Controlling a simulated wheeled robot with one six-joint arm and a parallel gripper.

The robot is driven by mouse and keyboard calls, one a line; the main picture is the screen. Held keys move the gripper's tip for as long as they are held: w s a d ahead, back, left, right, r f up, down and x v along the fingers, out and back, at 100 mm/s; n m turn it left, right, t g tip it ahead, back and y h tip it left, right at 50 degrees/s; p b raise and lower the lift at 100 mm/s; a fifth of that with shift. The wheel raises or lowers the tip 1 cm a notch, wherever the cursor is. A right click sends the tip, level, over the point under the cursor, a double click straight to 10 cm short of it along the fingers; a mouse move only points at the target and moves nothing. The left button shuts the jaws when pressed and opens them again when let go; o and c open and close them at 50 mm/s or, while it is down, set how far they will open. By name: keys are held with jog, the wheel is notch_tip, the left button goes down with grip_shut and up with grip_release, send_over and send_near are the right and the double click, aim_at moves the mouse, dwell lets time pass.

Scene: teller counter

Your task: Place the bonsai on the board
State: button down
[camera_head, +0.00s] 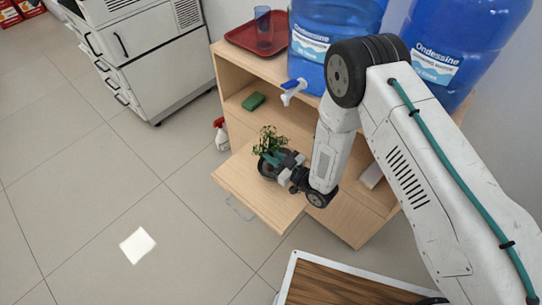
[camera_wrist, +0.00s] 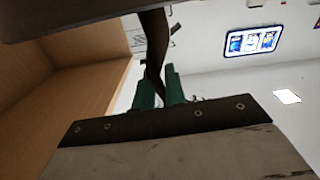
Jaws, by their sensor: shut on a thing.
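The bonsai (camera_head: 268,141) has green leaves and a dark pot and is upright over the pale pull-out board (camera_head: 240,187) at the front of the wooden cabinet. My gripper (camera_head: 275,158) reaches in from the right and is shut on the bonsai. In the wrist view the green fingertips (camera_wrist: 160,88) close around its dark brown trunk (camera_wrist: 155,40). A dark grey shape, apparently the pot (camera_wrist: 75,8), fills the top left there. I cannot tell whether the pot touches the board. The pot is partly hidden by my gripper in the head view.
A green sponge (camera_head: 253,101) lies on the cabinet's shelf. A red tray (camera_head: 246,41) with a tumbler (camera_head: 263,27) and blue water jugs (camera_head: 318,40) stand on top. A spray bottle (camera_head: 221,135) stands beside the cabinet. The board's front left part is bare.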

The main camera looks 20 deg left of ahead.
jog(key=shift+w+a, duration=0.2)
jog(key=shift+w, duration=0.3)
jog(key=shift+w+a, duration=0.15)
jog(key=shift+w, duration=0.3)
jog(key=shift+w+a+f, duration=0.1)
jog(key=shift+w+f, duration=0.1)
jog(key=shift+w, duration=0.05)
jog(key=shift+f, duration=1.75)
jog(key=c, duration=1.5)
grip_release()
jog(key=shift+s, duration=0.1)
jog(key=shift+o, duration=0.2)
jog(key=v, duration=1.2)
